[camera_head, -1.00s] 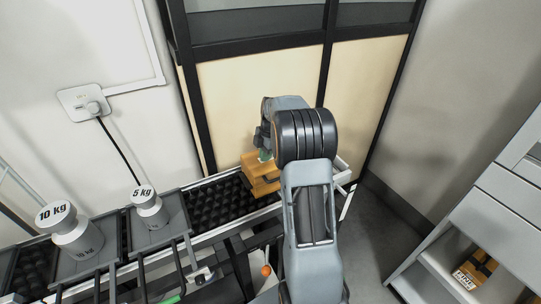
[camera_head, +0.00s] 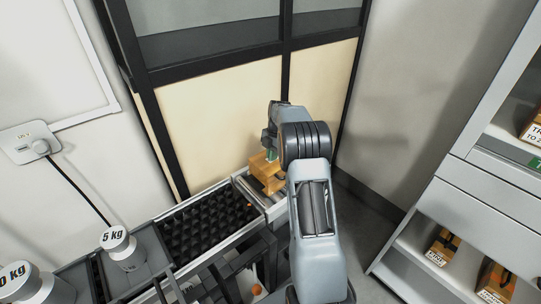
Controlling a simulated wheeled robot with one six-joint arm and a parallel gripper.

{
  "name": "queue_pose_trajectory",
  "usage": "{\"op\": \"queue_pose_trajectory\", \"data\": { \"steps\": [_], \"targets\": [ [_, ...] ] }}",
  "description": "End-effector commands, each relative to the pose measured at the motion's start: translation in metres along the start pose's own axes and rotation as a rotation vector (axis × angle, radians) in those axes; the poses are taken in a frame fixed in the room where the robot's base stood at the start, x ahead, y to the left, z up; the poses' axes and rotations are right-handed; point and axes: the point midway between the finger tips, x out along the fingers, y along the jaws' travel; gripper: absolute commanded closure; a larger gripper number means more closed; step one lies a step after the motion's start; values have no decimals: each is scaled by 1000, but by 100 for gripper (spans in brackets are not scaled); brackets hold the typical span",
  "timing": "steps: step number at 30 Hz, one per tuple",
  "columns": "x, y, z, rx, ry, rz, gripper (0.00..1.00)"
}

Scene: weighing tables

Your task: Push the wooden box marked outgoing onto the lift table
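The wooden box (camera_head: 268,171) sits at the right end of the roller conveyor (camera_head: 208,227), near bare metal rollers (camera_head: 250,191). It is partly hidden by my arm, and no marking on it is readable. My gripper (camera_head: 270,153) is at the top of the box, close against it or touching it. Its fingers are mostly hidden behind my wrist, so I cannot tell whether they are open or shut. I cannot make out the lift table separately from the conveyor end.
A 5 kg weight (camera_head: 122,248) and a 10 kg weight (camera_head: 32,284) stand on trays at the left. A grey shelf unit (camera_head: 490,189) with small cartons (camera_head: 441,247) is at the right. A black-framed panel wall (camera_head: 220,112) is close behind the conveyor.

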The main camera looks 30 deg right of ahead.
Motion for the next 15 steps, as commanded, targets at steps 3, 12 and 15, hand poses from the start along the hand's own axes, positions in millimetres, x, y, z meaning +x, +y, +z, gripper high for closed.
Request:
{"op": "queue_pose_trajectory", "data": {
  "steps": [3,12,15],
  "targets": [
    [9,-1,0,3,8,-7,100],
    [-2,-2,0,7,8,-6,100],
    [-8,-2,0,8,7,-6,100]
  ]
}}
